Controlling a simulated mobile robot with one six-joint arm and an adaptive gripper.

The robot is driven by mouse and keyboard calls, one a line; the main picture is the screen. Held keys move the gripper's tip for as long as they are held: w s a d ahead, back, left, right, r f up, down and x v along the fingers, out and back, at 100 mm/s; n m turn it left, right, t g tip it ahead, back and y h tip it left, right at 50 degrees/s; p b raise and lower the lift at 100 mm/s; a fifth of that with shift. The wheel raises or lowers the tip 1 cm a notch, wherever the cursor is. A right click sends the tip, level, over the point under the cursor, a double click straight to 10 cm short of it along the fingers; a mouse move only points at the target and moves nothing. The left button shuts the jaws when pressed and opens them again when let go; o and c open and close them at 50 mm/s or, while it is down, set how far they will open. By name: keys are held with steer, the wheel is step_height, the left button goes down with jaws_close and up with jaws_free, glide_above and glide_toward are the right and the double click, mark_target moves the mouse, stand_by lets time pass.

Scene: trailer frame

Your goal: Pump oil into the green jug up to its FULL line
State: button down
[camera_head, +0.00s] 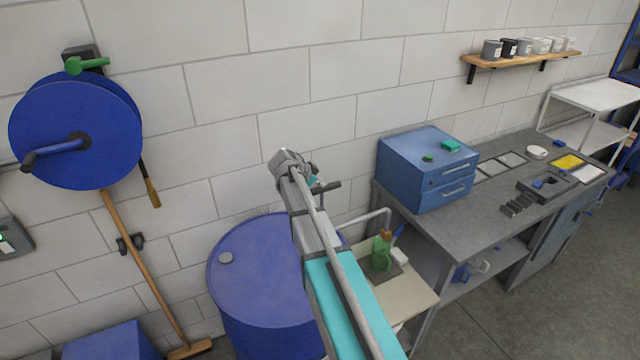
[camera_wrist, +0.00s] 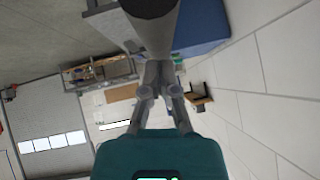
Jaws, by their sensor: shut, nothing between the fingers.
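The green jug (camera_head: 381,254) stands upright on a dark plate on the pale stand right of the blue drum (camera_head: 255,262). Its FULL line and oil level cannot be read. A pale bent spout pipe (camera_head: 365,219) reaches from behind my arm over to the jug. A dark bar (camera_head: 326,188), perhaps the pump's handle, shows just right of my arm's end above the drum. My gripper (camera_wrist: 158,68) is shut and empty in the wrist view; in the head view my arm mostly hides it. A dark, round-ended cylinder (camera_wrist: 150,8) looms close to its fingertips; contact cannot be told.
A workbench (camera_head: 480,228) with a blue drawer cabinet (camera_head: 425,170) stands right of the stand. A blue hose reel (camera_head: 75,128) hangs on the wall at left, with a broom (camera_head: 145,265) below it. A wall shelf (camera_head: 520,65) holds several pots. The floor at lower right is clear.

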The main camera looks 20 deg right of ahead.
mark_target(321, 199)
step_height(321, 199, down, 11)
steer(key=b, duration=1)
steer(key=shift+r+b, duration=0.15)
steer(key=shift+b, duration=0.2)
steer(key=shift+s, duration=0.1)
steer(key=shift+r+p, duration=0.3)
steer(key=r+p, duration=0.3)
steer(key=shift+s+r+p, duration=0.35)
steer(key=shift+s+p, duration=0.05)
steer(key=p+v, duration=0.6)
steer(key=v, duration=0.4)
steer(key=shift+p, duration=0.35)
steer(key=shift+f, duration=0.15)
